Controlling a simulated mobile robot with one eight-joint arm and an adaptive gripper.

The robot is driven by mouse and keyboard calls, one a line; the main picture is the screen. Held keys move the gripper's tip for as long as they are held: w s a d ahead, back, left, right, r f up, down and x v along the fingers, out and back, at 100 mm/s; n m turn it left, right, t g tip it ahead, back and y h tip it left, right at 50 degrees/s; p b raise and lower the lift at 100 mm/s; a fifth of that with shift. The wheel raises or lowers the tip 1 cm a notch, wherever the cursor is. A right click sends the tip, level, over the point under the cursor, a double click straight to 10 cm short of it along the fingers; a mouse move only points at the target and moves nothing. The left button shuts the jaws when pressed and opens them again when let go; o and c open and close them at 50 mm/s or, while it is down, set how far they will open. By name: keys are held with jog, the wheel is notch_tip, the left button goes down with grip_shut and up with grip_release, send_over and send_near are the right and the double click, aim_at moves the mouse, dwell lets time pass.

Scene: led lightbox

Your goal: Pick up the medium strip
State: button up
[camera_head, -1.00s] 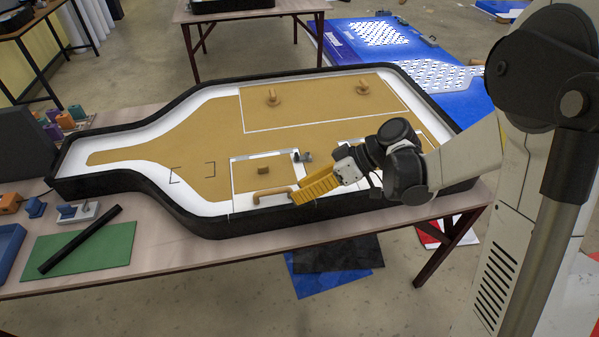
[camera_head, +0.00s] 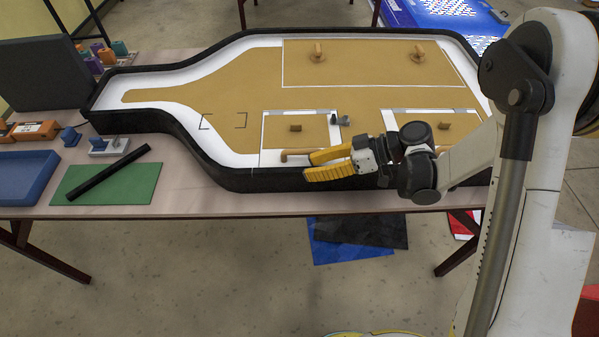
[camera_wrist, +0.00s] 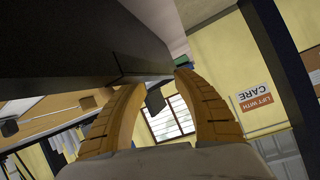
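A black bar (camera_head: 110,168) lies diagonally across a green mat (camera_head: 80,194) on the table's left front; it is the only loose long strip I can make out, and I cannot tell whether it is the medium strip. My gripper (camera_head: 307,166) has two yellow fingers spread apart, pointing left, at the front wall of the bottle-shaped lightbox (camera_head: 235,178). It appears empty. In the wrist view my gripper (camera_wrist: 157,78) also shows its fingers apart, with a dark surface above and partly between them; whether they touch it is unclear.
Wooden panels with handles lie in the lightbox; a small handle (camera_head: 295,155) is just left of my fingers.

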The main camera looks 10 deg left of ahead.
aim_at(304, 169)
jog(key=x, duration=0.3)
jog(key=shift+a+f+b, duration=0.1)
jog(key=shift+b, duration=0.3)
grip_shut()
notch_tip(304, 169, up, 5)
jog(key=p, duration=0.2)
jog(key=shift+p, duration=0.3)
jog(key=s+d+r+p, duration=0.3)
jog(key=d+r, duration=0.3)
jog(key=d, duration=0.5)
jog(key=shift+s, duration=0.3)
jog(key=shift+d+r, duration=0.1)
jog(key=shift+r, duration=0.1)
jog(key=shift+r+p, duration=0.8)
jog(key=shift+r, duration=0.1)
